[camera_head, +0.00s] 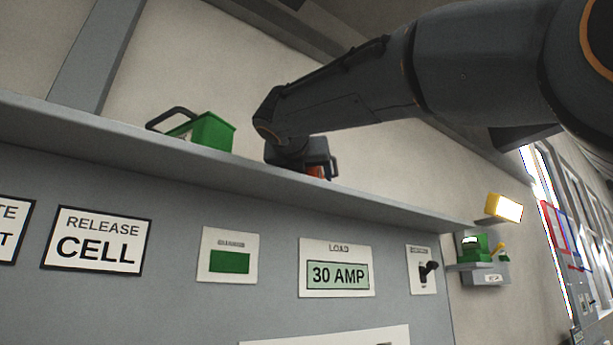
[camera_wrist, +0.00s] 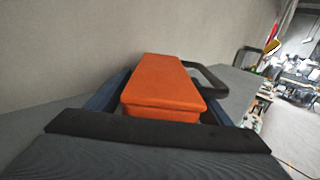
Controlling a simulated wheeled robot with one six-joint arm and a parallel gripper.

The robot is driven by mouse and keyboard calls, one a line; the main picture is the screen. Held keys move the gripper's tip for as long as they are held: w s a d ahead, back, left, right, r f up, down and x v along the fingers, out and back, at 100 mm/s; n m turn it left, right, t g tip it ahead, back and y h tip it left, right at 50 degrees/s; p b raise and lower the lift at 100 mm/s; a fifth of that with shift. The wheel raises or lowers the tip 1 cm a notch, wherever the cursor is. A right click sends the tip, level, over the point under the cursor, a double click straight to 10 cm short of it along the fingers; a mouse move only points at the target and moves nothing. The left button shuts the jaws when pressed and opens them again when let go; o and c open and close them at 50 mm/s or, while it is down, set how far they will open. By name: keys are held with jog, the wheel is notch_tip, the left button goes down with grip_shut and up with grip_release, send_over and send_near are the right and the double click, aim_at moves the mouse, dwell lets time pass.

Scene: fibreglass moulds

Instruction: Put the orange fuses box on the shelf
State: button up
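The orange fuses box (camera_wrist: 163,84) lies between the two blue fingers of my gripper in the wrist view. Its black handle (camera_wrist: 210,80) sticks out to the right. In the head view my gripper (camera_head: 318,168) is low over the grey shelf (camera_head: 250,175), near its front edge. Only a small orange patch of the box (camera_head: 316,171) shows there; my gripper hides the rest. The fingers are close along both sides of the box, but I cannot tell whether they press on it. Whether the box touches the shelf is also hidden.
A green box (camera_head: 210,132) with a black handle stands on the shelf, left of my gripper. Below the shelf is a grey panel with labels and a black switch (camera_head: 428,269). A green device (camera_head: 475,248) and a yellow lamp (camera_head: 504,208) are on the wall at right.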

jog(key=shift+r, duration=0.15)
jog(key=s+b, duration=0.1)
jog(key=s, duration=0.3)
jog(key=s+a+b, duration=0.1)
jog(key=s, duration=0.3)
jog(key=s+a+b, duration=0.1)
jog(key=s+b, duration=0.1)
jog(key=s, duration=0.1)
jog(key=shift+s+a, duration=0.15)
jog(key=shift+s, duration=0.25)
